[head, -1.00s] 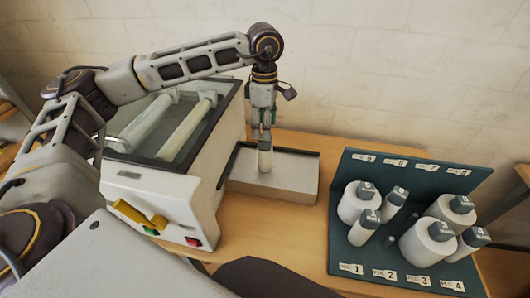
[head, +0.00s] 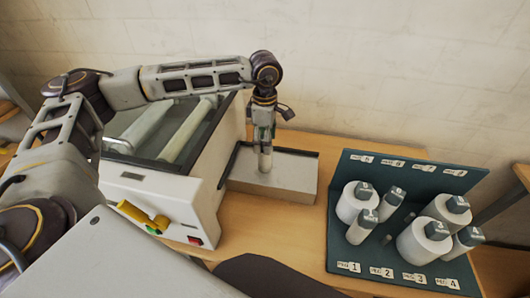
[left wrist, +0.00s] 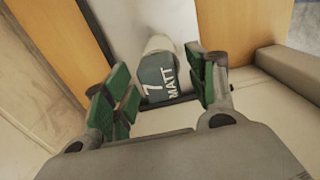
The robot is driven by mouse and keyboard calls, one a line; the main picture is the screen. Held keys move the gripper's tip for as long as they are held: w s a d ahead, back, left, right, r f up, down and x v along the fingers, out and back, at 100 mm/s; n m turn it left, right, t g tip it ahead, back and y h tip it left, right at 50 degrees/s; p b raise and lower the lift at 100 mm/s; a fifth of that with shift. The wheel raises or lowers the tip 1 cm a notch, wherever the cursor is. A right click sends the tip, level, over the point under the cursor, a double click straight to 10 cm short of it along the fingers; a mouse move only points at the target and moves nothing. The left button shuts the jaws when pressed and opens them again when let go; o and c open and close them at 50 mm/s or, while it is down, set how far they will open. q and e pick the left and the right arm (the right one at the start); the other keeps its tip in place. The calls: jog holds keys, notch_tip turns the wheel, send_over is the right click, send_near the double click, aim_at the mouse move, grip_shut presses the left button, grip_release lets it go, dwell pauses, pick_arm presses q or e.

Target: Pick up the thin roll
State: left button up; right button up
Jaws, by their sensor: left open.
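A thin white roll (head: 265,161) stands upright on the grey tray (head: 292,181) beside the machine. Its dark cap, marked "7 MATT", shows in the left wrist view (left wrist: 158,80). My left gripper (head: 264,146) points down over the roll. In the left wrist view its green-padded fingers (left wrist: 164,97) are open, one on each side of the cap, with gaps visible. The fingers cover the upper part of the roll in the head view. My right gripper is in neither view.
The roll laminator (head: 160,185) stands left of the tray, its open top showing rollers. A dark green rack (head: 345,258) on the right holds several white rolls with marked caps, thick and thin, and bare pegs. The wooden table (head: 270,232) is clear between tray and rack.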

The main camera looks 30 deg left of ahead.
pick_arm(q)
jog(key=shift+c, duration=0.2)
grip_shut()
jog(key=shift+r, duration=0.1)
jog(key=shift+w+r, duration=0.1)
jog(key=shift+r, duration=0.65)
notch_tip(320, 180, up, 8)
jog(key=shift+r+b, duration=0.2)
jog(key=shift+b, duration=0.7)
jog(key=shift+f, duration=0.1)
